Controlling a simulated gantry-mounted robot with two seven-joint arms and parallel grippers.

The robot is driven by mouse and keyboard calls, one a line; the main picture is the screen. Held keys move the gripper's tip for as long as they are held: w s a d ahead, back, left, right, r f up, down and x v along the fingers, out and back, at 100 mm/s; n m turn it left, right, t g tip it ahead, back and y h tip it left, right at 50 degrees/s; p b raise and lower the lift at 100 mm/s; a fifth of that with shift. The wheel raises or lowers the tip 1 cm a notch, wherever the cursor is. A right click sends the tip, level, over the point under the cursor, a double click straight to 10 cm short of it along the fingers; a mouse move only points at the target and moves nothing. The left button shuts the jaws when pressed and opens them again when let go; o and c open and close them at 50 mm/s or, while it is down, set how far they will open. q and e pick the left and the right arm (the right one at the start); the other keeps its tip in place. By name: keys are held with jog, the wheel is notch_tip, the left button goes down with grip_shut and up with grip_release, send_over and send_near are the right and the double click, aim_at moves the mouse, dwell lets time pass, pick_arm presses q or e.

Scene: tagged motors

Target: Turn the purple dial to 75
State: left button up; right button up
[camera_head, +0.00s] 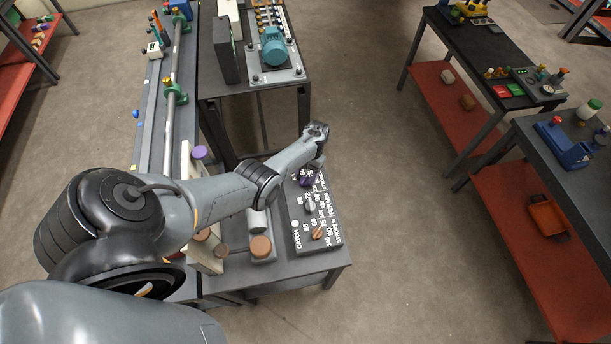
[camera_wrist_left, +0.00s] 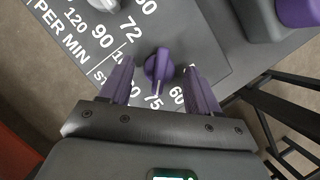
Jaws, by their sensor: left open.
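The purple dial (camera_wrist_left: 158,64) sits on a dark grey panel (camera_head: 296,233) with white printed numbers. In the left wrist view, the white line on the dial points down towards the printed 75, between 60 and 90. My left gripper (camera_wrist_left: 159,68) is open, with one purple finger on each side of the dial. Gaps show between the fingers and the dial. In the head view my left arm reaches over the panel's far end, and the purple dial and fingers are hard to tell apart. My right gripper is not in view.
A grey dial (camera_head: 310,205) and an orange dial (camera_head: 318,232) sit nearer on the same panel. A brown-topped cylinder (camera_head: 261,247) stands left of the panel. A teal motor (camera_head: 274,46) stands on the bench behind.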

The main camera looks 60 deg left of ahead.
pick_arm(q)
jog(key=p+v, duration=0.4)
jog(key=v, duration=0.6)
jog(key=shift+r, duration=0.1)
